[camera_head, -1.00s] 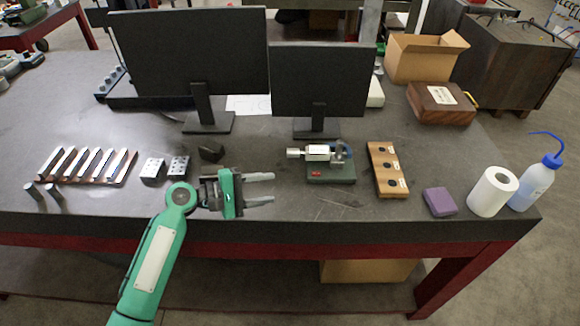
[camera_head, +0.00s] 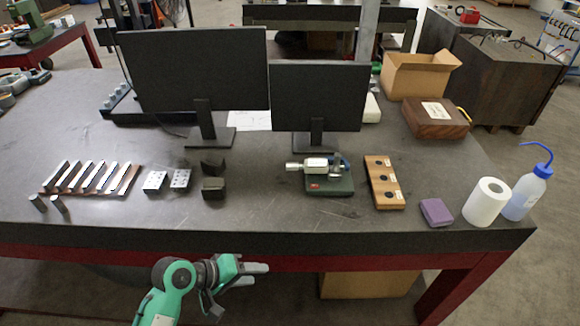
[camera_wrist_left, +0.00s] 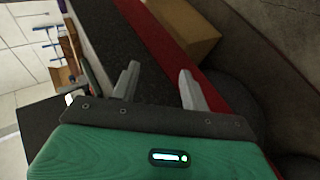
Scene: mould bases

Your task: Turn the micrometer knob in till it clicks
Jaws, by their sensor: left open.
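The micrometer (camera_head: 315,164) sits on a dark green stand (camera_head: 331,185) near the front middle of the bench. Its silver knob (camera_head: 293,167) points left. My left gripper (camera_head: 256,275) is open and empty, in front of the bench edge and nearer to me, lower left of the micrometer. In the left wrist view its two fingers (camera_wrist_left: 158,88) stand apart with nothing between them. The micrometer is not recognisable in that view. My right gripper is not in view.
Two monitors stand behind the micrometer. A wooden block with black discs (camera_head: 383,182) is close on its right, with a purple block (camera_head: 436,212) beyond. Dark blocks (camera_head: 213,187) and metal blocks (camera_head: 180,178) lie to the left. The bench front edge (camera_head: 200,240) is between gripper and micrometer.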

